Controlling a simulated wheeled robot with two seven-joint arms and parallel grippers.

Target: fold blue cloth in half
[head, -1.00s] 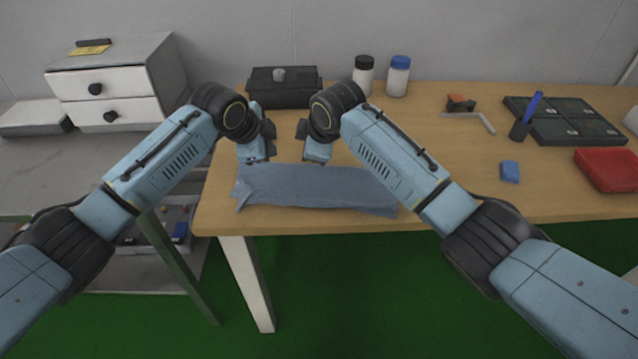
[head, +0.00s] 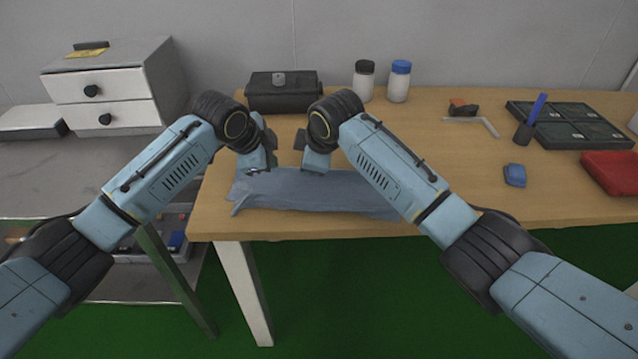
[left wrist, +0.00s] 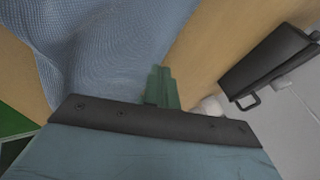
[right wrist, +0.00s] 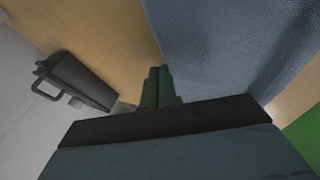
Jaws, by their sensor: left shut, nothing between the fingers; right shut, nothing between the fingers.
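The blue cloth (head: 310,193) lies as a wide, flat strip along the front edge of the wooden table, with an uneven left end. It also shows in the left wrist view (left wrist: 100,60) and the right wrist view (right wrist: 235,45). My left gripper (head: 254,170) is shut and empty at the cloth's back edge, towards its left end; its fingers (left wrist: 163,88) meet in the left wrist view. My right gripper (head: 315,170) is shut and empty at the back edge nearer the middle; its fingers (right wrist: 158,85) are together in the right wrist view. My right forearm hides part of the cloth's right side.
A black box (head: 283,92) stands behind the grippers, with two bottles (head: 364,80) (head: 399,81) beside it. A blue block (head: 515,175), a red bin (head: 610,172) and a dark tray (head: 570,125) lie to the right. White drawers (head: 110,85) stand left. The table between cloth and bottles is clear.

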